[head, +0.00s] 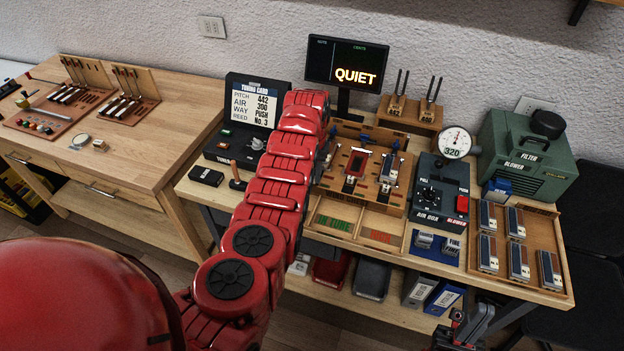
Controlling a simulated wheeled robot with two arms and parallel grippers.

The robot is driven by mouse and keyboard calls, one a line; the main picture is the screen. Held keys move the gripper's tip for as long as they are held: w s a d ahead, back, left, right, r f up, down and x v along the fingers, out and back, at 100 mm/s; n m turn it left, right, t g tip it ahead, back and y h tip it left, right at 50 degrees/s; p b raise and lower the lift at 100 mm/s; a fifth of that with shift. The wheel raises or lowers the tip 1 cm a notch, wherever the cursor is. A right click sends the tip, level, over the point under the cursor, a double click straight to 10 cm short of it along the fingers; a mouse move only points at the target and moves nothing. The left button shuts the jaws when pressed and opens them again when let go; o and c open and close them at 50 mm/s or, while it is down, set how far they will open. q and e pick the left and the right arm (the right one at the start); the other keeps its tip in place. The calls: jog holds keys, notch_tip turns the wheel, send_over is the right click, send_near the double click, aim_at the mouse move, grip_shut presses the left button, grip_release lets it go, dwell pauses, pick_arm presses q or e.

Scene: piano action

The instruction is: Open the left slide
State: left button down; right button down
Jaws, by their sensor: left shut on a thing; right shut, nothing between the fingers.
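The wooden test bench unit (408,160) stands in the middle of the right-hand table, with blue-knobbed slides along its back. A red-framed slot (356,163) and a metal reed block (391,172) sit in it. My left arm reaches over the unit's left side. My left gripper (325,152) is at the unit's left edge, largely hidden behind the red arm. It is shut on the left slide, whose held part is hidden. My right gripper (468,327) is shut and empty at the bottom, in front of the table.
A tuning card box (222,150) stands left of my arm. A monitor (346,62) reads QUIET. A dial gauge (455,142) reads 320, beside an air control box (430,200) and a green blower (530,150). A tray of reed blocks (540,222) is at right.

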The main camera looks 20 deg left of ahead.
pick_arm(q)
jog(key=c, duration=0.7)
grip_release()
jog(key=shift+f, duration=0.1)
jog(key=shift+r, duration=0.2)
jog(key=shift+r+b, duration=2.1)
jog(key=shift+r, duration=6.4)
